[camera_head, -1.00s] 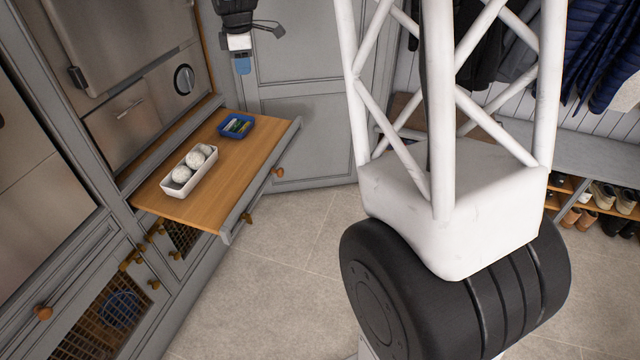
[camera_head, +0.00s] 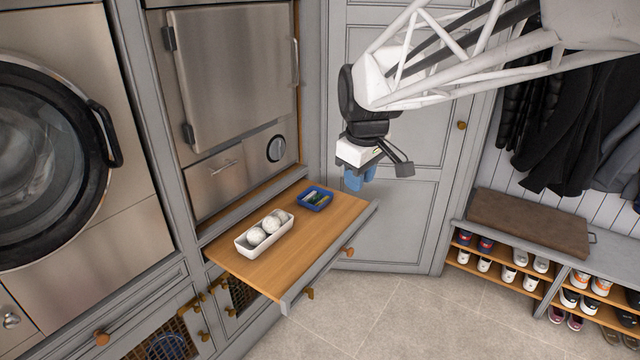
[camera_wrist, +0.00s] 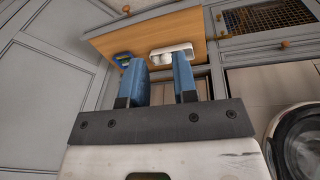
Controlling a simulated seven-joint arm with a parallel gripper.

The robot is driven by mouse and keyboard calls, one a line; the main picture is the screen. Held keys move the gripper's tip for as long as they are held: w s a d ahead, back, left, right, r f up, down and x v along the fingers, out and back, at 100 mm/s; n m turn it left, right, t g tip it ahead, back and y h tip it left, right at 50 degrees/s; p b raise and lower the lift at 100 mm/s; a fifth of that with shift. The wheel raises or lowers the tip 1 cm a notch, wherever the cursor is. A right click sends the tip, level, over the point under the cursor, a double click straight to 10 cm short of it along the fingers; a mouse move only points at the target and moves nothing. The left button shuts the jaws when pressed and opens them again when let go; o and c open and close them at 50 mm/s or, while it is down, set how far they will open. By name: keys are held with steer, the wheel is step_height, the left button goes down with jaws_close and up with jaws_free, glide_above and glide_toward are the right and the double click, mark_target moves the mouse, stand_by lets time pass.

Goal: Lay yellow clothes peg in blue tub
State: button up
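The blue tub (camera_head: 311,207) is a small, low, open tray near the back of the pulled-out wooden shelf. Small green, whitish and dark items lie inside it, too small to name. The tub also shows in the wrist view (camera_wrist: 116,58), left of the fingers. I cannot make out a yellow clothes peg in either view. My gripper (camera_head: 358,179) hangs in the air to the right of and above the tub, in front of the grey cupboard door. In the wrist view its two blue fingers (camera_wrist: 160,80) stand apart with nothing visible between them.
A white tray (camera_head: 246,252) with whitish balls (camera_head: 264,229) stands beside the tub on the wooden shelf (camera_head: 300,255). The shelf's right part is bare. A steel appliance stands behind it. A shoe bench (camera_head: 530,225) and hanging coats are at the right.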

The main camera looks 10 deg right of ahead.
steer(key=s+f+m, duration=0.2)
steer(key=s+m, duration=0.1)
steer(key=s, duration=0.8)
steer(key=s+f+m, duration=0.3)
steer(key=s+m, duration=0.1)
steer(key=s, duration=0.7)
steer(key=shift+s+a+f+t, duration=0.15)
steer(key=shift+a+f+t, duration=0.1)
steer(key=shift+f+t, duration=0.05)
